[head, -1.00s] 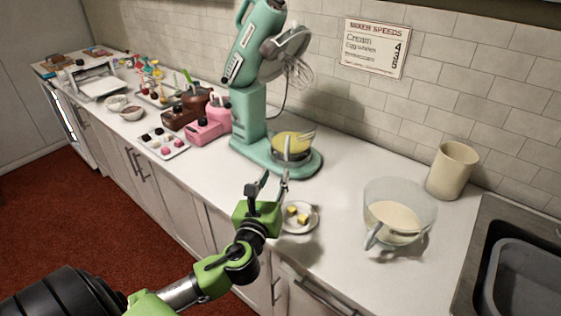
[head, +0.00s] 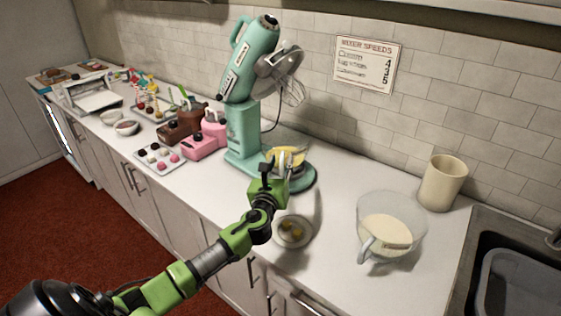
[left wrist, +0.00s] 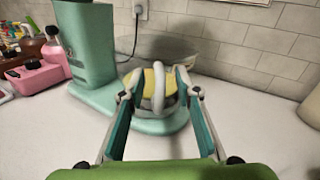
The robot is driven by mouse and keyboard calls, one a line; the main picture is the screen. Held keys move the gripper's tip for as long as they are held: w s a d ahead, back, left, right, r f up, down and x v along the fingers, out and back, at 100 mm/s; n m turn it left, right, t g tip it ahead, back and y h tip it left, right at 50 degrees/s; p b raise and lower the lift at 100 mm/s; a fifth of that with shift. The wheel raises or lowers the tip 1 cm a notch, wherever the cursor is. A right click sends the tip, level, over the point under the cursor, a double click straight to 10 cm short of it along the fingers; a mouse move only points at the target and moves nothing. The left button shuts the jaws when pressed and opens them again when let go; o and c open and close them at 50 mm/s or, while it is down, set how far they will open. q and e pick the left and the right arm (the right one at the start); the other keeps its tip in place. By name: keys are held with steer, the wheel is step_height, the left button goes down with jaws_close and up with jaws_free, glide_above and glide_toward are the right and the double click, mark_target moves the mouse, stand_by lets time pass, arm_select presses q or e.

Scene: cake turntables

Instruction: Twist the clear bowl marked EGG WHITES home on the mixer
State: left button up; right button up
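A small clear bowl with yellow contents (head: 289,154) sits on the base of the teal mixer (head: 243,128), whose head is tilted up. The bowl (left wrist: 142,82) shows in the left wrist view with its pale upright handle (left wrist: 159,85) facing me. My left gripper (head: 277,171) is in front of this bowl; in the left wrist view its open fingers (left wrist: 157,93) stand on either side of the handle. A larger clear bowl with cream-coloured contents (head: 390,229) stands on the counter at right. I cannot read an EGG WHITES mark on either bowl. My right gripper is not in view.
A beige canister (head: 442,183) and a sink (head: 520,270) are at right. A speeds sign (head: 365,62) hangs behind.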

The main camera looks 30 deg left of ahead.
mark_target(277, 153)
arm_select(q)
steer(key=shift+w+a, duration=0.1)
steer(key=shift+w, duration=0.1)
jaws_close()
steer(key=shift+s+a+m+t+h, duration=0.2)
steer(key=shift+a+m+h, duration=0.2)
steer(key=shift+h, duration=0.2)
steer(key=shift+s+a+m+t+h, duration=0.2)
steer(key=shift+a+m+h, duration=0.15)
steer(key=shift+h, duration=0.25)
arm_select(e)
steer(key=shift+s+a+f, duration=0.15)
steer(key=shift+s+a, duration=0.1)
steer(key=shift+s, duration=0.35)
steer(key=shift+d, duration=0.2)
arm_select(q)
steer(key=shift+a+f+b, duration=0.1)
steer(key=shift+a+b, duration=0.05)
steer(key=shift+b, duration=0.2)
steer(key=shift+s+a+m+h+b, duration=0.1)
steer(key=shift+a+m+h+b, duration=0.3)
steer(key=shift+h, duration=0.2)
steer(key=shift+s+a+m+h, duration=0.1)
steer(key=shift+a+m+h, duration=0.15)
steer(key=shift+h, duration=0.05)
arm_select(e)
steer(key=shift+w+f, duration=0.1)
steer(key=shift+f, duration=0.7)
